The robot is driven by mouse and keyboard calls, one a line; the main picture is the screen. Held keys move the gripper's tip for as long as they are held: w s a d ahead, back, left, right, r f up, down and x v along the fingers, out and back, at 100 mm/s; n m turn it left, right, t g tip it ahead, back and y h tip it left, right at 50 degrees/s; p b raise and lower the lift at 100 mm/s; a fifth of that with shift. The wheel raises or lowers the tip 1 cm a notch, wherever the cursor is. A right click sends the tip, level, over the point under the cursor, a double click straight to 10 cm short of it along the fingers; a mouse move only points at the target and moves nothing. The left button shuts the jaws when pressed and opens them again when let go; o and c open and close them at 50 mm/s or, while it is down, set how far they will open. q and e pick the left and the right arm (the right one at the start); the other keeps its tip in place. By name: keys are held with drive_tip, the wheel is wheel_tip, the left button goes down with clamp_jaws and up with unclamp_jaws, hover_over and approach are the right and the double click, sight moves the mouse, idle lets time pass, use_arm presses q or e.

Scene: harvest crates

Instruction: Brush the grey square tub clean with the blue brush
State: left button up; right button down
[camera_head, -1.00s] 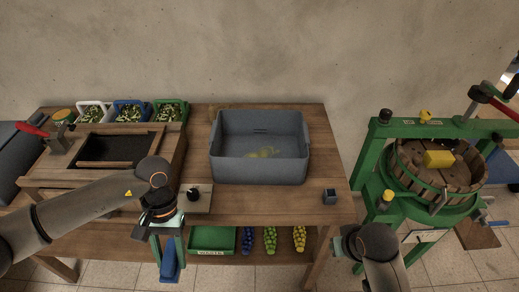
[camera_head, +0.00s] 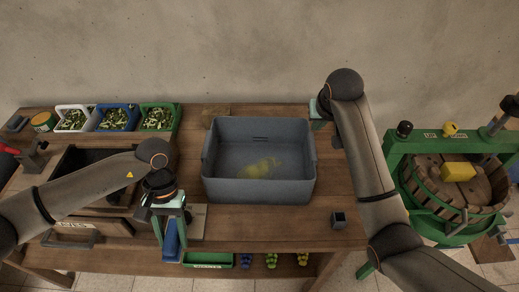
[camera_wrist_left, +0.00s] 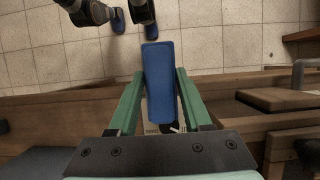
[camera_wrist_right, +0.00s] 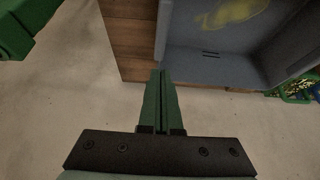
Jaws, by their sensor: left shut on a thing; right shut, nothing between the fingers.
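The grey square tub (camera_head: 226,187) stands on the wooden table, with a yellowish stain (camera_head: 260,168) on its floor. The stain also shows in the right wrist view (camera_wrist_right: 228,14). My left gripper (camera_head: 172,226) is shut on the blue brush (camera_head: 172,242) in front of the table, left of the tub. In the left wrist view the blue brush (camera_wrist_left: 160,80) lies between the green fingers. My right gripper (camera_head: 318,112) is at the tub's back right corner; its fingers are partly hidden in the head view. In the right wrist view its fingers (camera_wrist_right: 159,85) are together and empty, beside the tub's wall.
A green press (camera_head: 455,190) stands right of the table. A small dark cube (camera_head: 339,220) lies at the front right. A green tray (camera_head: 208,259) is on the lower shelf.

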sight(311, 141)
use_arm(q)
drive_tip(key=shift+w, duration=0.2)
use_arm(e)
drive_tip(key=shift+w, duration=0.3)
use_arm(q)
drive_tip(key=shift+w, duration=0.1)
use_arm(e)
drive_tip(key=shift+f, duration=0.15)
use_arm(q)
drive_tip(key=shift+s, duration=0.2)
use_arm(e)
wheel_tip(311, 141, down, 2)
drive_tip(key=shift+s+f, duration=0.15)
drive_tip(key=shift+f, duration=1.05)
drive_tip(key=shift+f, duration=0.5)
idle(0.5)
use_arm(q)
drive_tip(key=shift+w, duration=0.1)
use_arm(e)
drive_tip(key=shift+r, duration=3)
